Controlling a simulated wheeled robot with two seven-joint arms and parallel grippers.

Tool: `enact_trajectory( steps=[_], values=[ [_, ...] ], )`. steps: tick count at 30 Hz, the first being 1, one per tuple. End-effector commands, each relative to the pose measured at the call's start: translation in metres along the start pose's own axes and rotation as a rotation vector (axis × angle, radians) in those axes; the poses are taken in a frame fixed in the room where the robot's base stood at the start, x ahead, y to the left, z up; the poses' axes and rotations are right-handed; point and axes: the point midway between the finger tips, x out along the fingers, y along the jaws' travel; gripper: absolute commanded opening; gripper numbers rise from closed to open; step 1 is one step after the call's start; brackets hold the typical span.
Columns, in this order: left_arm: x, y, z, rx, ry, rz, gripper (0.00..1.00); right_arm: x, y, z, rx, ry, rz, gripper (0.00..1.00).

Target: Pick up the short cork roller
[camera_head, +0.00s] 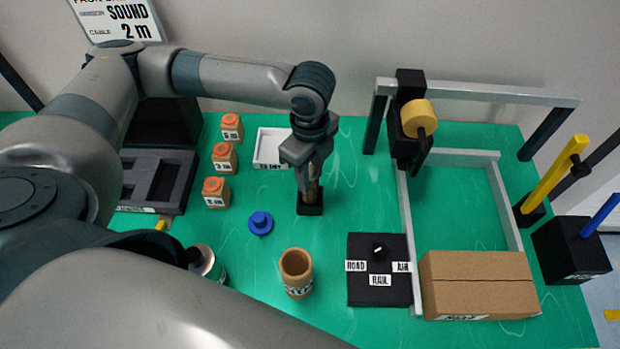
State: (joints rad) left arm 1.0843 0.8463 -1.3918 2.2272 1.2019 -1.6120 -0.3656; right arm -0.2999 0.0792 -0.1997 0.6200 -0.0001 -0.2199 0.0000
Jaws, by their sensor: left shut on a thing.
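My left gripper (311,184) comes down from above at the middle of the green table, over a small black block (311,208). It is shut on a narrow brown, cork-coloured piece (313,193), which looks like the short cork roller. The fingers hide most of the roller, and its lower end is at the black block. I cannot tell whether it still sits in the block or is just clear of it. My right gripper is not in view.
A white tray (268,163) lies just left of the gripper. A blue knobbed piece (260,222), a tan cup (296,270) and a black selector panel (380,290) stand nearer. A carton (478,283) and a grey frame (406,215) are at right.

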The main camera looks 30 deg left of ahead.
Motion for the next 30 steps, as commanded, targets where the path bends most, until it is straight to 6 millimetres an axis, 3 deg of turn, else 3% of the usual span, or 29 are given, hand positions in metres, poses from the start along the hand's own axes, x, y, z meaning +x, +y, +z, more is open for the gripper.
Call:
enact_trajectory(
  steps=[4,18,24,30],
  values=[
    [-0.022,0.0,-0.004,0.005,0.003,-0.005,0.0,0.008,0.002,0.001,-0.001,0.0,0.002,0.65],
    [-0.073,0.028,-0.087,0.007,0.003,-0.003,0.0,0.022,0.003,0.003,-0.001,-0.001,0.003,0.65],
    [-0.086,0.035,-0.105,0.003,0.002,-0.002,0.0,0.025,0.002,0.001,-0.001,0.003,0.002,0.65],
    [-0.09,0.037,-0.111,0.001,0.001,0.0,0.0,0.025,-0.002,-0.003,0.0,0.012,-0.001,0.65]
  ],
)
